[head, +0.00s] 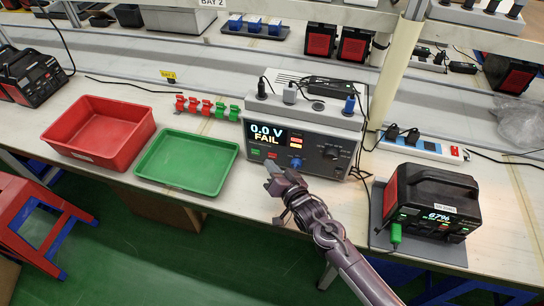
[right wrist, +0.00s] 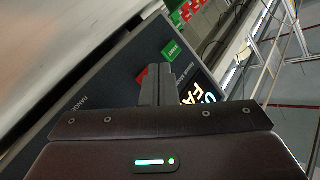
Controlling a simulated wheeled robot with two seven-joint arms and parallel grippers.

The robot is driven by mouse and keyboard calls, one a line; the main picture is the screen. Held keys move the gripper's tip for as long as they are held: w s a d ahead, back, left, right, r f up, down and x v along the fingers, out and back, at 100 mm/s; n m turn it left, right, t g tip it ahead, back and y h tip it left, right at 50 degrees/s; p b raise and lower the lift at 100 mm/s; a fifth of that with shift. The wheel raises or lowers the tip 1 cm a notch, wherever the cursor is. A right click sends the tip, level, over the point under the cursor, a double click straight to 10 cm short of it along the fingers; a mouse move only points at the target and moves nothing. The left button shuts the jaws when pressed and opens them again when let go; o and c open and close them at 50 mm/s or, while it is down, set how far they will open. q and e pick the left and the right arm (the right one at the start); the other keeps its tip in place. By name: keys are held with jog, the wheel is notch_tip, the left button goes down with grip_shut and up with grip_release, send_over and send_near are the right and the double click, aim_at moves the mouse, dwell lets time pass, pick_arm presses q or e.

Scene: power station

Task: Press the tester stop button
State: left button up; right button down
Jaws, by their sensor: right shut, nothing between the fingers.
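The tester (head: 318,150) is a grey box on the bench, its screen (head: 266,134) reading "0.0 V FAIL". Its red stop button (head: 272,155) is low on the front panel, beside a green button (head: 255,152). My right gripper (head: 272,169) is shut and empty, its fingertips just in front of and below the red button. In the right wrist view the closed fingers (right wrist: 156,85) partly cover the red button (right wrist: 142,76); the green button (right wrist: 173,50) is beyond them. I cannot tell whether the fingertips touch the red button. My left gripper is not in view.
A green tray (head: 187,188) and a red bin (head: 98,152) stand left of the tester. A black and red power unit (head: 432,205) sits on a grey mat at right, with a power strip (head: 423,145) behind it. Cables run behind the tester.

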dwell(0.5)
jog(key=shift+w+d, duration=0.1)
jog(key=shift+w, duration=0.4)
dwell(0.3)
jog(key=shift+s+p, duration=0.3)
jog(key=shift+s, duration=0.25)
jog(key=shift+s+a+r+p, duration=0.1)
jog(key=shift+s+a+p, duration=0.3)
jog(key=shift+s, duration=0.25)
jog(key=shift+s+a+p, duration=0.2)
jog(key=shift+s+p, duration=0.1)
jog(key=shift+s, duration=0.45)
jog(key=shift+s+a+p, duration=0.25)
jog(key=shift+s+p, duration=0.1)
jog(key=shift+s, duration=0.35)
jog(key=shift+s+a+p, duration=0.2)
jog(key=shift+s+p, duration=0.1)
jog(key=shift+s, duration=0.45)
